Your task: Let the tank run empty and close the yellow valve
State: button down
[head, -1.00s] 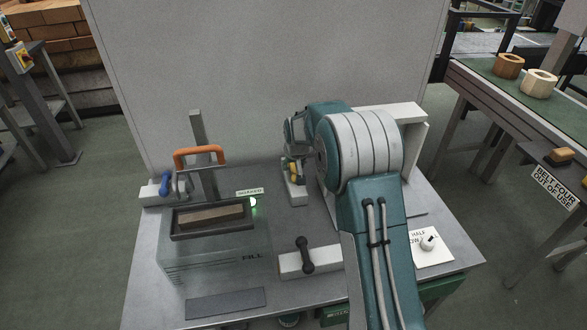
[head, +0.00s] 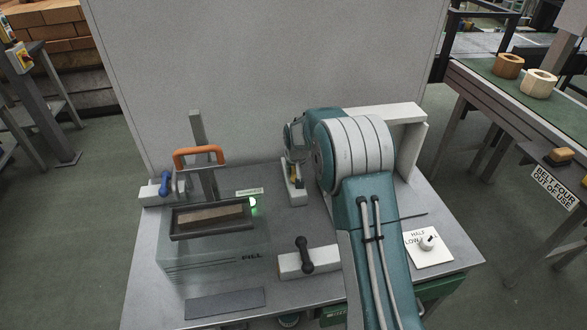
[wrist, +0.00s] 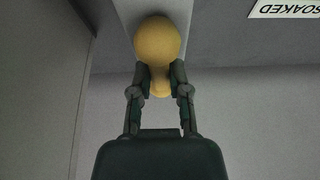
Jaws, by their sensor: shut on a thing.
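The yellow valve (head: 296,178) sits on a white block at the middle back of the bench, partly hidden by my arm. In the wrist view its rounded yellow handle (wrist: 157,40) stands out beyond my fingertips. My gripper (wrist: 159,78) is shut on the narrower part of this handle, one finger on each side. The clear tank (head: 215,250), marked FILL, stands at the left of the bench. A dark-framed tray holding a brick-like block (head: 211,216) sits at its top. The water level in the tank is hard to make out.
A blue valve (head: 165,184) is at the back left, near an orange handle (head: 199,155). A green lamp (head: 253,203) is lit by a small label. A black lever (head: 304,254) is in front; a dial (head: 427,243) is at right. A grey panel (head: 270,70) stands behind.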

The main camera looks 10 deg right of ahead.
jog(key=shift+m, duration=0.3)
jog(key=shift+a+m+h, duration=0.1)
jog(key=shift+m+h, duration=0.2)
jog(key=shift+m, duration=0.2)
jog(key=c, duration=0.6)
grip_release()
jog(key=shift+f, duration=0.1)
jog(key=v, duration=1.1)
jog(key=shift+r, duration=0.4)
jog(key=shift+s+a, duration=0.1)
jog(key=shift+s, duration=0.05)
